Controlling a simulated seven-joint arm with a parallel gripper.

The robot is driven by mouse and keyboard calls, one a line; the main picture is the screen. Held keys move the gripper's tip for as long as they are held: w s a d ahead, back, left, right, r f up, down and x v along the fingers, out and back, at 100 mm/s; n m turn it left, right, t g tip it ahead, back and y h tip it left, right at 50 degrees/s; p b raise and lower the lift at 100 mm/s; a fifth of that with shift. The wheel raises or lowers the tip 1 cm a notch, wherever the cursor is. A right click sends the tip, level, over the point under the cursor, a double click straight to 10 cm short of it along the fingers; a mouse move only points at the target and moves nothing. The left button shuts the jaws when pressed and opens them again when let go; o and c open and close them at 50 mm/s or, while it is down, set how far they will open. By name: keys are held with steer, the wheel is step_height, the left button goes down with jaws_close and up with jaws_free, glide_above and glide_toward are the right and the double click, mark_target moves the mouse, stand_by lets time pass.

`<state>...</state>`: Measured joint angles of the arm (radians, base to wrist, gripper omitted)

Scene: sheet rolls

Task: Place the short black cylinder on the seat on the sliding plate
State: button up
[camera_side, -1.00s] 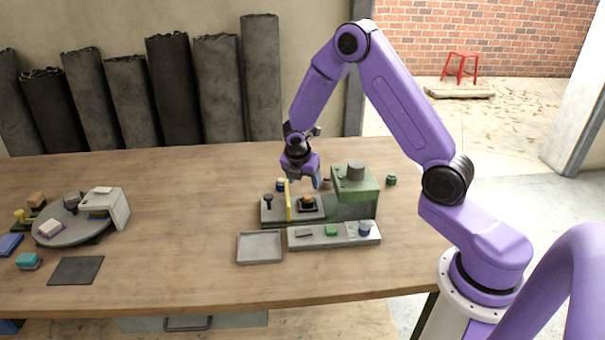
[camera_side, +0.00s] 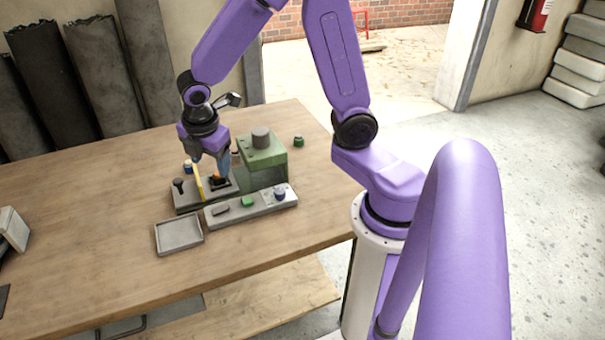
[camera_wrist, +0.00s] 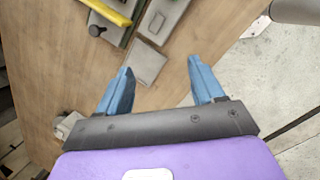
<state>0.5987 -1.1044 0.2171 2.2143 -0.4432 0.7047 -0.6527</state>
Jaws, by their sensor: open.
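My gripper (camera_side: 212,165) is open, pointing down just above the grey sliding plate (camera_side: 188,198) beside the green machine (camera_side: 263,162). In the wrist view its blue fingers (camera_wrist: 160,66) are apart with nothing between them. A dark seat with an orange part (camera_side: 219,182) is on the plate close to the fingertips, partly hidden by them. A yellow bar (camera_side: 197,182) crosses the plate, left of the gripper; it also shows in the wrist view (camera_wrist: 107,10). I cannot clearly pick out the short black cylinder; a black knob (camera_side: 178,184) stands at the plate's left end.

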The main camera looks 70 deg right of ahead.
steer(key=s+a+r+m+g+y, duration=0.1)
steer(key=s+r+m, duration=0.1)
steer(key=s, duration=0.9)
steer(key=s+a+r+m+y, duration=0.1)
steer(key=s+a+r+m, duration=0.1)
steer(key=s, duration=1)
steer(key=shift+a+r+m+g+y, duration=0.2)
steer(key=shift+r+m+g+y, duration=0.1)
steer(key=shift+r+g+y, duration=0.15)
